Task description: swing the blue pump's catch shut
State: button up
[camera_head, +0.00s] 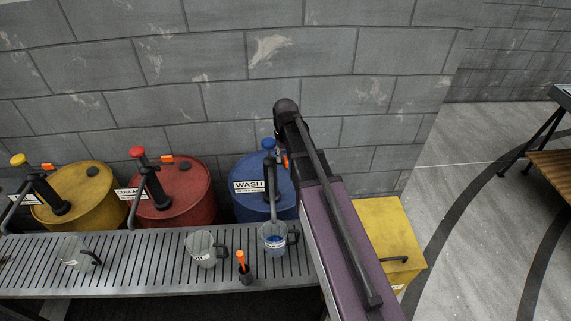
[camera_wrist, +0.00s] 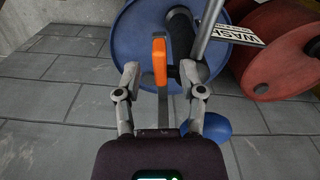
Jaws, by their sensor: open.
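The blue pump stands on the blue WASH drum (camera_head: 252,176), with a blue knob (camera_head: 268,144) on top and its spout reaching down over a clear mug (camera_head: 273,238). Its orange catch (camera_head: 285,161) shows beside the knob, partly behind my arm. In the wrist view the orange catch (camera_wrist: 159,62) sticks up on a grey strip, in front of the blue drum (camera_wrist: 140,25). My gripper (camera_wrist: 160,75) is open and empty, one finger to each side of the catch in the picture. I cannot tell whether they touch. My arm hides the gripper in the head view.
A red drum (camera_head: 183,195) and a yellow drum (camera_head: 85,195) with similar pumps stand to the left. A slatted metal shelf (camera_head: 130,270) in front holds mugs and an orange-topped item (camera_head: 242,262). A yellow box (camera_head: 385,225) stands right. The block wall (camera_head: 215,60) is close behind.

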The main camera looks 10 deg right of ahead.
jog(key=shift+f+b, duration=0.45)
jog(key=shift+f, duration=0.25)
grip_shut()
